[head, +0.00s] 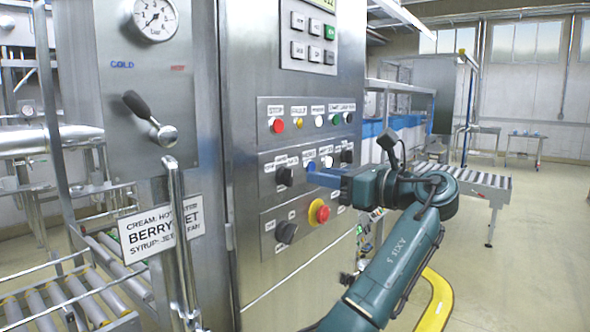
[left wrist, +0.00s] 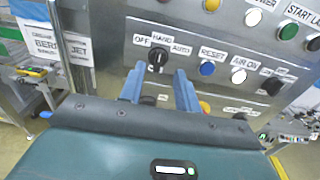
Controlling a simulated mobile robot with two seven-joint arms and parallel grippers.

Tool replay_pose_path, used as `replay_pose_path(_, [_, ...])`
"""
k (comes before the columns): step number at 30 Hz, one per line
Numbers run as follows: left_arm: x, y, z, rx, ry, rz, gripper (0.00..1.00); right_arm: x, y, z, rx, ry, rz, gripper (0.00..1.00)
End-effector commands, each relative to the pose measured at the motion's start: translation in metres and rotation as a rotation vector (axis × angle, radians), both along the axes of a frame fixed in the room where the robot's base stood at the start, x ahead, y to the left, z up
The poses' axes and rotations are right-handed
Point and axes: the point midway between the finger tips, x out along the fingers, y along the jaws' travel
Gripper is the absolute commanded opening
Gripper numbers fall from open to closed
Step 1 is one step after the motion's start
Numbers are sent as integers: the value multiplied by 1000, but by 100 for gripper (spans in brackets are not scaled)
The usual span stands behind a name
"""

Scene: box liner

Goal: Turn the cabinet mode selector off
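The mode selector is a black rotary knob (head: 284,176) on the middle panel of the steel cabinet (head: 245,130). In the left wrist view the knob (left wrist: 157,57) sits under a label reading OFF, HAND, AUTO. My left gripper (head: 311,176) is open, with blue fingers pointing at the panel just right of the knob in the head view. In the left wrist view its two fingertips (left wrist: 159,76) are spread to either side, with the knob beyond and between them, and nothing held. My right gripper is not in view.
Close by are a blue RESET button (left wrist: 207,68), a white AIR ON button (left wrist: 238,76) and another black selector (left wrist: 272,85). Below are a red emergency stop (head: 319,212) and a lower black knob (head: 286,232). A vertical door handle (head: 180,240) stands out at the left.

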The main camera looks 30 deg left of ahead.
Motion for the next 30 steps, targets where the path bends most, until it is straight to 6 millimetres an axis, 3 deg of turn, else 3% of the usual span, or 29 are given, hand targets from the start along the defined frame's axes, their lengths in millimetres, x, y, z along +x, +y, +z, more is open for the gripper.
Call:
replay_pose_path(6, [3,45,1,0,1,2,33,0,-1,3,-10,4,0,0])
replay_pose_path(12, [6,69,0,-1,0,0,33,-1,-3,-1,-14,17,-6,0])
replay_pose_path(24, [6,76,-1,-1,0,-2,33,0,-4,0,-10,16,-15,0])
replay_pose_path(30, [6,76,-1,-1,0,-2,16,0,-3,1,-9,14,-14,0])
